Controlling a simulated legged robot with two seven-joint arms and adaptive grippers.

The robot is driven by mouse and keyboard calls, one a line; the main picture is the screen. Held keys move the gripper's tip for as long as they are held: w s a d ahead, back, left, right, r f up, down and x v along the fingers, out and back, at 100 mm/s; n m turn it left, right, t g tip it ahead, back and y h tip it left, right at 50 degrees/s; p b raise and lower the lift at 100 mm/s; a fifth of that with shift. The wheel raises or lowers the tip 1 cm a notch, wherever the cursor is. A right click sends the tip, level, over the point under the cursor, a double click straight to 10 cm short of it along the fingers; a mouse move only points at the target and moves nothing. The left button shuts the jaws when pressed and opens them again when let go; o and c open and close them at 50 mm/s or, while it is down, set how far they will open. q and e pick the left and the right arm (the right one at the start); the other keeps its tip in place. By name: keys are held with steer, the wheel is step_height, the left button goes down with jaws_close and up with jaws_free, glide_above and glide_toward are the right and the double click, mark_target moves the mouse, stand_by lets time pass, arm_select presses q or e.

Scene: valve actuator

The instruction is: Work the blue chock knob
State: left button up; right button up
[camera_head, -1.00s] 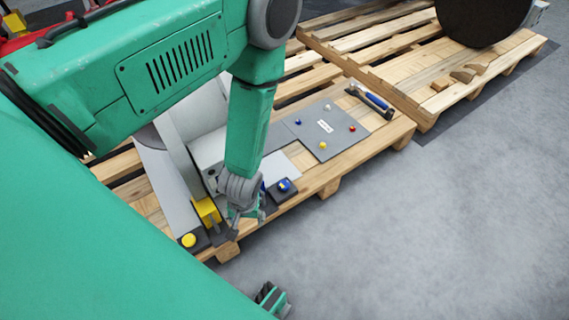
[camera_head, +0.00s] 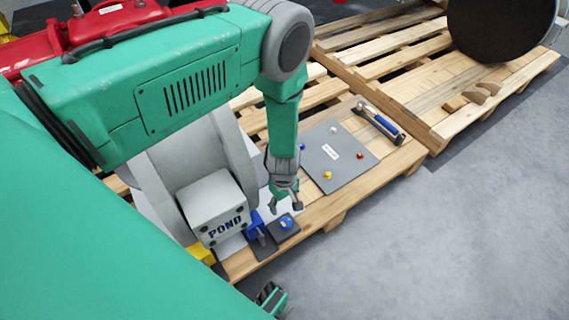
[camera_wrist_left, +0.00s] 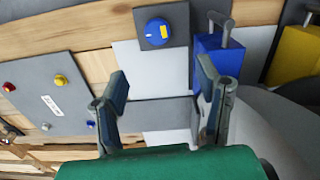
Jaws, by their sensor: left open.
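The blue chock knob (camera_head: 286,222), round with a yellow mark, sits on a small dark square base near the pallet's front edge. In the left wrist view the knob (camera_wrist_left: 158,30) is at the top middle, beyond the fingertips. My left gripper (camera_head: 285,206) is just above and behind the knob in the head view, pointing down. In the wrist view its two fingers (camera_wrist_left: 162,82) are spread apart with nothing between them. The gripper looks apart from the knob.
A blue block with a lever (camera_wrist_left: 208,62) stands close beside the knob. A grey box marked POND (camera_head: 218,208) is to its left, with a yellow block (camera_head: 201,252) below. A grey panel with coloured knobs (camera_head: 345,165) lies right, near a blue-handled tool (camera_head: 380,122).

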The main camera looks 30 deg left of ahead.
mark_target(285, 222)
arm_select(q)
steer(key=f, duration=0.1)
steer(key=d+f+b, duration=0.1)
steer(key=f, duration=0.1)
steer(key=f+b, duration=0.1)
steer(key=shift+d+f, duration=0.2)
steer(key=shift+d, duration=0.2)
steer(key=f+b, duration=0.1)
steer(key=f, duration=0.1)
steer(key=a+f+b, duration=0.1)
steer(key=f, duration=0.2)
steer(key=f+b, duration=0.1)
steer(key=f, duration=0.2)
steer(key=shift+w+a+f+b, duration=0.1)
steer(key=shift+a+b, duration=0.2)
steer(key=shift+b, duration=0.1)
steer(key=shift+d+f, duration=0.15)
steer(key=shift+f, duration=0.1)
steer(key=shift+d, duration=0.45)
steer(key=shift+a, duration=0.25)
steer(key=c, duration=0.3)
steer(key=shift+a+f, duration=0.15)
steer(key=shift+a, duration=0.05)
steer(key=c, duration=0.9)
steer(key=shift+o, duration=0.2)
arm_select(e)
step_height(285, 222, down, 7)
steer(key=shift+d+r, duration=0.2)
steer(key=shift+d, duration=0.25)
